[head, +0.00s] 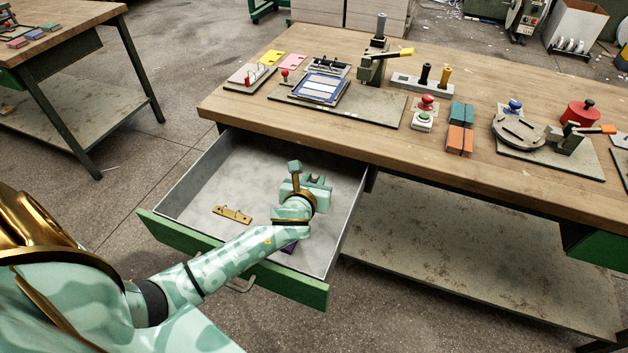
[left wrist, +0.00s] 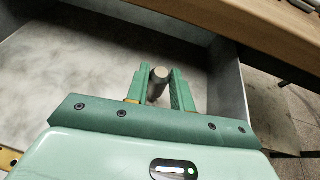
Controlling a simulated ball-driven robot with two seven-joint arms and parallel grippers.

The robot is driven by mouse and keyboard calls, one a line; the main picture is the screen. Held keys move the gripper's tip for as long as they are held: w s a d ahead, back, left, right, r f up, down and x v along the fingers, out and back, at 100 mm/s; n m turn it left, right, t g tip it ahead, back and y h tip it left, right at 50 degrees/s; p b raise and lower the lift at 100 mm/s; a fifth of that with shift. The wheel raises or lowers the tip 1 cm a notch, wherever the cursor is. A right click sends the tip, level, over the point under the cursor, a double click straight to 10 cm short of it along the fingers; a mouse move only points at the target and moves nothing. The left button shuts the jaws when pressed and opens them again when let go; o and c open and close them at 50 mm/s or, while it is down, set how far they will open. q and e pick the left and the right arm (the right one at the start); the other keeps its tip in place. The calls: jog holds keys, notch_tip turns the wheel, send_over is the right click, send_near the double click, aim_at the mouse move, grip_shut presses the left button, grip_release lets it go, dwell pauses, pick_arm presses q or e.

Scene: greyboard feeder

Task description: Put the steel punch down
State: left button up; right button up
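My left gripper (head: 309,179) is over the right part of the open drawer (head: 190,182). In the left wrist view its two green fingers (left wrist: 160,84) stand close on both sides of a short grey-brown cylinder, the steel punch (left wrist: 157,84). In the head view the gripper and wrist hide the punch. My right gripper is in neither view.
A brass-coloured strip (head: 232,214) lies on the drawer floor, and a purple thing (head: 289,247) shows partly under my forearm. The drawer's left floor is mostly clear. The workbench (head: 245,116) above carries fixtures, a lever press (head: 372,66) and orange and teal blocks (head: 460,127).

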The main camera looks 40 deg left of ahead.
pick_arm(q)
jog(key=shift+o, duration=1.4)
jog(key=shift+s+d+r, duration=0.1)
jog(key=shift+s+r, duration=0.05)
jog(key=shift+r, duration=0.1)
jog(key=p+v, duration=0.5)
jog(key=v, duration=0.6)
jog(key=shift+s, duration=0.3)
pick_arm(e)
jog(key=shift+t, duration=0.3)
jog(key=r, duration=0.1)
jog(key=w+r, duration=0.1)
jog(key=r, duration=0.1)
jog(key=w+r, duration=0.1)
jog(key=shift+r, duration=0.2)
pick_arm(q)
jog(key=shift+d, duration=0.1)
